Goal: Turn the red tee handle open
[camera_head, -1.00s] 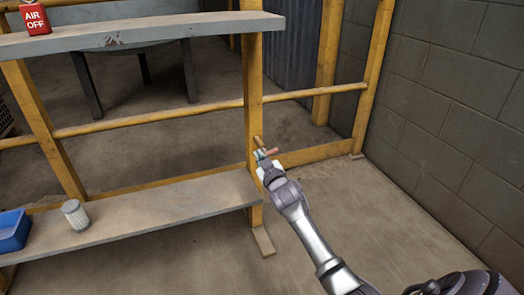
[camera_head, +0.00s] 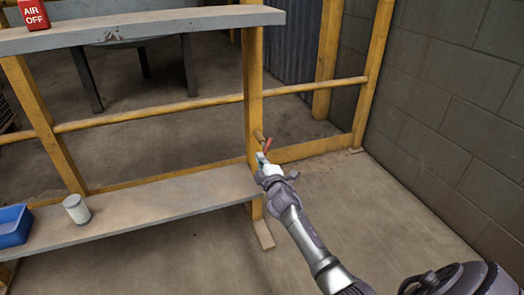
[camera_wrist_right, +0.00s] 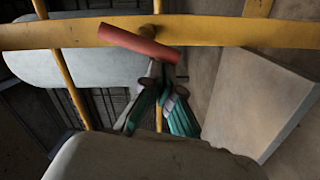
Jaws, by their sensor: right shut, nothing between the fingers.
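The red tee handle (camera_head: 267,146) is on a brass-coloured stem (camera_head: 259,136) at the yellow post, above the right end of the lower shelf. In the head view its bar stands steeply. In the right wrist view the red bar (camera_wrist_right: 140,44) lies across the yellow post, sloping down to the right. My right gripper (camera_head: 261,159) is shut and empty, just below the handle. Its teal-padded fingers (camera_wrist_right: 168,80) show close to the bar's right end; whether they touch it I cannot tell. My left gripper is not in view.
A grey upper shelf (camera_head: 150,29) carries a red "AIR OFF" tag (camera_head: 34,13). The lower shelf (camera_head: 150,204) holds a white ribbed cylinder (camera_head: 76,209) and a blue bin (camera_head: 14,226). A block wall (camera_head: 450,110) stands at the right. The floor (camera_head: 350,215) before it is open.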

